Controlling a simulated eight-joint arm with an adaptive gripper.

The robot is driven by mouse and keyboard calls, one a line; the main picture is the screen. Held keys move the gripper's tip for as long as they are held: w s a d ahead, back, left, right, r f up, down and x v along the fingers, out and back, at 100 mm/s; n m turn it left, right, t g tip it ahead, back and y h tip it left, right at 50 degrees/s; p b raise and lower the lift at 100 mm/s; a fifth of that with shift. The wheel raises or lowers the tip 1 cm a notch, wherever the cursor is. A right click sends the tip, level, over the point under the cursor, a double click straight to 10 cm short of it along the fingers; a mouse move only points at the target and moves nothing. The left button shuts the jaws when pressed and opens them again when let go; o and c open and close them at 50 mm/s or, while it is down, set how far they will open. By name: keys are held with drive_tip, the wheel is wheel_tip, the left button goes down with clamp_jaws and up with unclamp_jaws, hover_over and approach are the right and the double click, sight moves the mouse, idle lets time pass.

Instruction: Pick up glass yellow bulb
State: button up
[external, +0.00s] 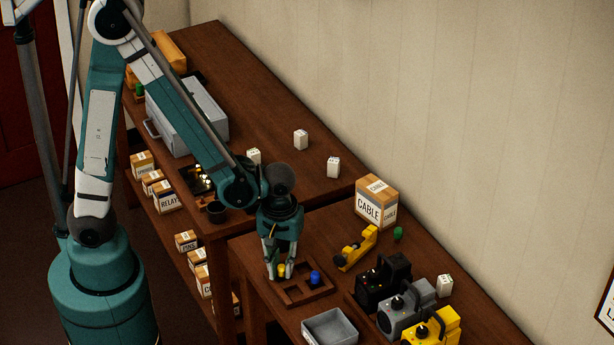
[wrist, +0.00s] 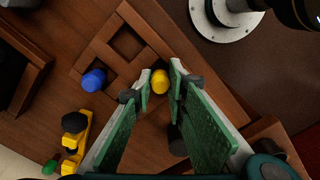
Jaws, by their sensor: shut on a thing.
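The yellow bulb (wrist: 160,81) sits between the two fingertips of my gripper (wrist: 161,84) in the wrist view. It also shows low between the fingers of my gripper (external: 280,268) in the external view, as a small yellow spot (external: 282,270). My gripper points down and is shut on the bulb. The bulb is at or just above the wooden tray (wrist: 107,68) with square compartments; I cannot tell whether it touches it. The fingers hide part of the tray. A blue bulb (external: 314,277) stands in the tray beside my gripper; it also shows in the wrist view (wrist: 94,80).
A grey metal bin (external: 330,328) stands in front of the tray. A yellow-and-black device (external: 358,247), a green bulb (external: 398,235) and a cable box (external: 376,203) are behind to the right. Black, grey (external: 404,316) and yellow machines stand at the right.

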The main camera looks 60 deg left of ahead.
sight(282, 266)
drive_tip(key=shift+r, duration=0.15)
drive_tip(key=shift+r+p, duration=0.75)
drive_tip(key=shift+r, duration=4.1)
